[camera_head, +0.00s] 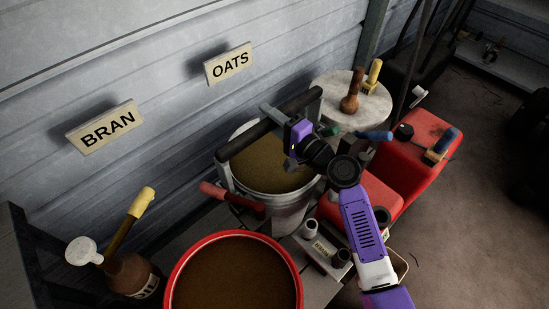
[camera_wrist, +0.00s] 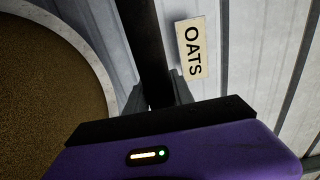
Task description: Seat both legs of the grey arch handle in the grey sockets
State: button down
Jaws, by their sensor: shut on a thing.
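The arch handle has a thick black grip bar (camera_head: 245,141), with grey legs at its ends; the left leg (camera_head: 224,176) shows. My gripper (camera_head: 296,135) is shut on the bar right of its middle. The bar crosses in front of the bucket in the head view, and I cannot tell its height above it. In the wrist view the dark bar (camera_wrist: 143,40) runs between the grey fingertips (camera_wrist: 157,92). No grey sockets can be made out for sure; the lower leg ends are unclear.
A metal bucket of grain (camera_head: 270,170) stands below. A red tub (camera_head: 172,271) is in front. A labelled block (camera_head: 323,250) bears a grey and a dark cylinder. Red containers (camera_head: 418,152) and a round white top (camera_head: 340,92) lie right. The wall has BRAN and OATS signs.

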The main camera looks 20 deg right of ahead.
jog(key=c, duration=1)
grip_release()
jog(key=shift+f, duration=0.1)
jog(key=shift+p+v, duration=0.4)
jog(key=shift+v, duration=3.55)
